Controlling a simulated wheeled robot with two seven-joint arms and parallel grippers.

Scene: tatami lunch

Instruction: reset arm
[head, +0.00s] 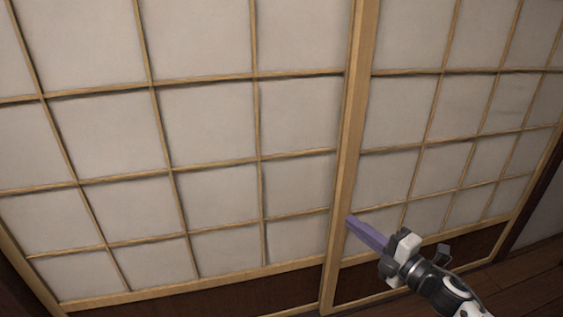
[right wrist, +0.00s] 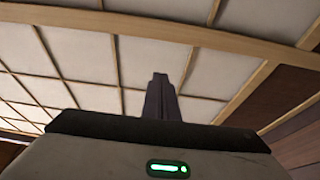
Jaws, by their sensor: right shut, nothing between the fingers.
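My right gripper (head: 352,222) comes in from the lower right of the head view. Its purple fingers are together with nothing between them. In the picture its tips overlap the upright wooden post between two panels of a shoji screen (head: 210,115); I cannot tell whether they touch. The right wrist view shows the closed fingers (right wrist: 159,84) pointing at the screen's paper panes and wooden lattice. My left gripper is in neither view.
The screen fills most of the head view. Dark wood panels (head: 420,265) run along its bottom. A brown plank floor (head: 525,285) shows free at the lower right. A pale wall (head: 545,215) stands at the right edge.

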